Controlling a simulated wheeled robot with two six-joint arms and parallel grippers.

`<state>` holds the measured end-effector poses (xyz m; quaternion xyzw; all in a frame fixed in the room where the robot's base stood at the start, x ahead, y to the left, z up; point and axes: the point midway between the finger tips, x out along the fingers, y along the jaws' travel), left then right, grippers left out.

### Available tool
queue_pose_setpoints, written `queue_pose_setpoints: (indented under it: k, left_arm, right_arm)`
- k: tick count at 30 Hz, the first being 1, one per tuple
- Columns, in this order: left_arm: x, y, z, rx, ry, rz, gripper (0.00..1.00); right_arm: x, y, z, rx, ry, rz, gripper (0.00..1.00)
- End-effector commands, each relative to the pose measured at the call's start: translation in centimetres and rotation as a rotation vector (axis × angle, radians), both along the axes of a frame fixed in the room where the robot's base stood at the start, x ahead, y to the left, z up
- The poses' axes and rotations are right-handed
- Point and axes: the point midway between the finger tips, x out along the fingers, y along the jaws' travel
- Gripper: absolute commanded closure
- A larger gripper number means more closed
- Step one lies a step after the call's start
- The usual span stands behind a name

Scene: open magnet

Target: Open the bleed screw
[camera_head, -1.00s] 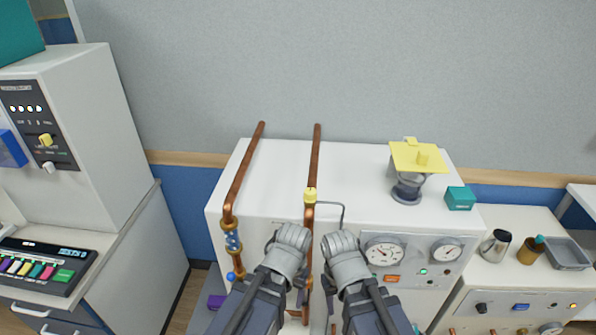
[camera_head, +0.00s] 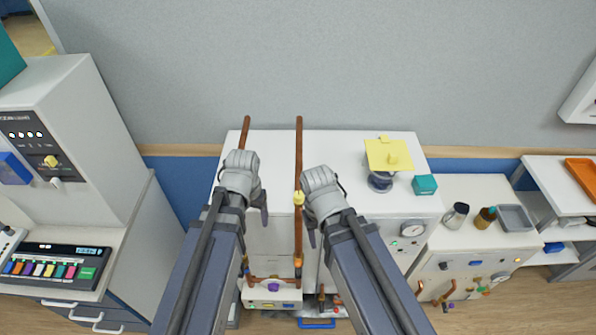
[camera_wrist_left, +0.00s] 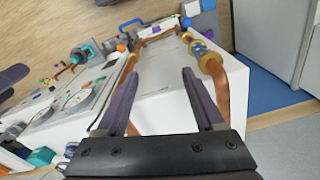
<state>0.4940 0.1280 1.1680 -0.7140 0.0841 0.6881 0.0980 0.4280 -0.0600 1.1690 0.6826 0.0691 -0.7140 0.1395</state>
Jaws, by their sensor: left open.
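A copper pipe (camera_head: 299,150) runs down the front of the white cabinet in the head view. A small yellow fitting (camera_head: 298,198) sits on it; I take this as the bleed screw, but its slot or head is too small to make out. My left gripper (camera_head: 258,212) is left of the fitting and apart from it. In the left wrist view its two dark fingers (camera_wrist_left: 161,70) are spread with nothing held between them. My right gripper (camera_head: 318,228) is just right of the fitting; its fingers are mostly hidden by its own hand.
A second copper pipe (camera_head: 245,132) lies to the left; in the wrist view a brass valve with blue parts (camera_wrist_left: 204,52) is beside my right-hand finger.

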Motion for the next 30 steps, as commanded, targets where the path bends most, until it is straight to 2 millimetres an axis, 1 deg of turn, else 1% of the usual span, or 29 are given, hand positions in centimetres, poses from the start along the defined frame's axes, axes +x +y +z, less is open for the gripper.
queue_pose_setpoints:
  k: [1, 4, 6, 8, 12, 15, 18, 21, 23, 30]
  left_arm:
    - [1.1, -0.1, 3.1, -0.003, -0.002, -0.046, 0.3]
    - [3.2, -1.1, 5.6, -0.003, -0.001, -0.212, 0.3]
    - [4.7, -2.6, 6.5, -0.001, 0.004, -0.383, 0.3]
    - [5.8, -4.0, 6.7, 0.001, 0.009, -0.528, 0.3]
    - [7.8, -7.5, 6.8, 0.008, 0.022, -0.855, 0.3]
    - [8.8, -9.8, 6.8, 0.011, 0.031, -1.055, 0.3]
    - [9.3, -11.4, 6.8, 0.013, 0.038, -1.2, 0.3]
    - [9.5, -12.3, 6.8, 0.013, 0.042, -1.283, 0.3]
    - [9.5, -12.5, 6.8, 0.014, 0.043, -1.307, 0.3]
    - [9.5, -12.6, 6.5, 0.013, 0.043, -1.315, 0.3]
  right_arm:
    - [0.0, 0.0, 3.0, 0.0, 0.0, -0.002, 0.5]
    - [0.0, 0.0, 5.6, 0.001, 0.001, -0.005, 0.5]
    - [0.0, 0.0, 6.5, 0.0, 0.001, -0.006, 0.5]
    - [0.0, 0.0, 6.7, 0.0, 0.001, -0.007, 0.5]
    - [0.0, 0.0, 6.9, 0.0, 0.0, -0.008, 0.5]
    - [0.0, 0.0, 6.9, 0.0, 0.0, -0.008, 0.5]
    - [0.0, 0.0, 6.8, 0.0, 0.0, -0.008, 0.5]
    - [0.0, 0.0, 6.8, 0.0, 0.0, -0.008, 0.5]
    - [0.0, 0.0, 6.8, 0.0, 0.0, -0.008, 0.5]
    - [0.0, 0.0, 6.6, 0.0, 0.001, -0.007, 0.5]
